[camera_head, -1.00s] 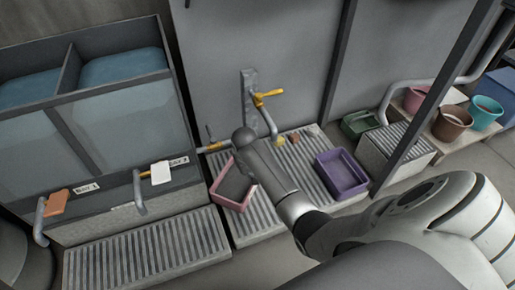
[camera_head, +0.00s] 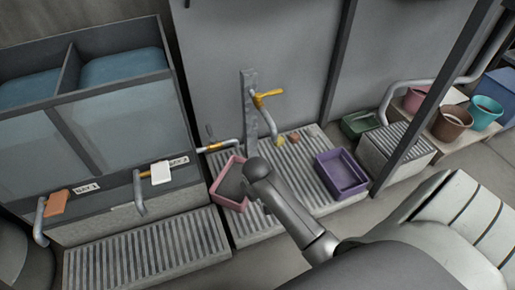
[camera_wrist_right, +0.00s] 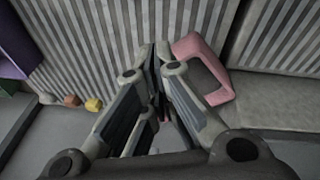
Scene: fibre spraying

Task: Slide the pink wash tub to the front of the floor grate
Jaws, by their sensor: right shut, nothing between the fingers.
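The pink wash tub (camera_head: 213,192) sits at an angle on the left part of the floor grate (camera_head: 262,226), below the yellow-handled tap. The end of my right arm covers its right side in the head view. In the right wrist view, part of the pink tub (camera_wrist_right: 214,62) shows just right of the fingertips. My right gripper (camera_wrist_right: 157,50) is shut and empty, pointing down over the grate beside the tub. I cannot tell whether it touches the tub. In the head view my wrist hides the fingers. My left gripper is not in view.
A purple tub (camera_head: 326,166) stands on the grate's right part. Small yellow and orange pieces (camera_head: 292,138) lie at the back near the tap (camera_head: 267,97). Another slatted grate (camera_head: 150,250) lies left, below the glass-fronted tank. A post (camera_head: 432,105) rises on the right.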

